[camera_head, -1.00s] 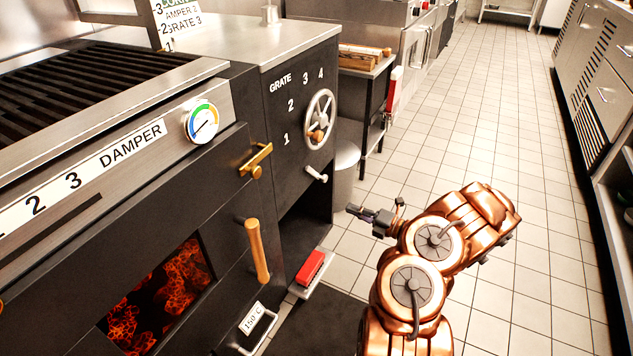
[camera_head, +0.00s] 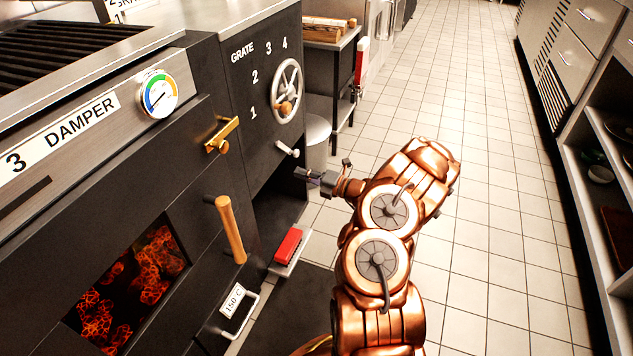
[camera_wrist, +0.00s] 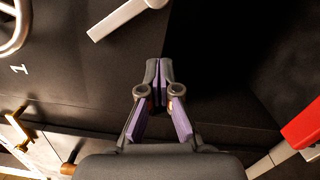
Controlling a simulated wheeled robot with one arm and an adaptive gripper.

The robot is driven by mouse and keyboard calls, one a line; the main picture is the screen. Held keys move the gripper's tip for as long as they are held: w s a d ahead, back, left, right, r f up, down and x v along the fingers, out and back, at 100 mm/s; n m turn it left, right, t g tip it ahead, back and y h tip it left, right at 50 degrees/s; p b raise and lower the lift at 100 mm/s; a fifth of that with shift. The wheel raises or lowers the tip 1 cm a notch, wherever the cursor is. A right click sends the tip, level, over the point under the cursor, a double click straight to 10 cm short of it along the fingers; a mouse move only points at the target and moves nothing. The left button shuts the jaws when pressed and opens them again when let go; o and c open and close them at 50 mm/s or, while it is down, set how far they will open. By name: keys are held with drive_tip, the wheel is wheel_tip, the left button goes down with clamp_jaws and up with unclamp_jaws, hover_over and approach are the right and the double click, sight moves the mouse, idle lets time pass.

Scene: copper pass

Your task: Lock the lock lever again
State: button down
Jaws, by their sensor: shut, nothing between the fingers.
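A small pale lever (camera_head: 287,149), which looks like the lock lever, sits on the dark stove front below the grate handwheel (camera_head: 286,92). It slants from its pivot down toward one side. It also shows at the top of the wrist view (camera_wrist: 125,18), pointing down-left, its pivot end near the top edge. My gripper (camera_head: 306,177) is just below and right of the lever in the head view. In the wrist view my gripper (camera_wrist: 159,70) is shut and empty, its tips apart from the lever and in front of the dark opening's edge.
A brass latch (camera_head: 222,134) and a wooden handle (camera_head: 231,229) are on the firebox door at left. A red brush-like block (camera_head: 288,245) lies on a low ledge below the opening. Tiled floor (camera_head: 460,250) is clear to the right.

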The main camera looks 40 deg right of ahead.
sight(289, 149)
drive_tip(key=shift+w+d+r+b, duration=0.15)
drive_tip(key=shift+w+d+b, duration=0.2)
drive_tip(key=shift+w, duration=0.35)
drive_tip(key=shift+w+d+r+b, duration=0.2)
drive_tip(key=shift+w+d, duration=0.2)
drive_tip(key=shift+w, duration=0.25)
drive_tip(key=shift+w+d+r+b, duration=0.1)
drive_tip(key=shift+w+d+b, duration=0.25)
drive_tip(key=shift+w, duration=0.35)
drive_tip(key=shift+d, duration=0.1)
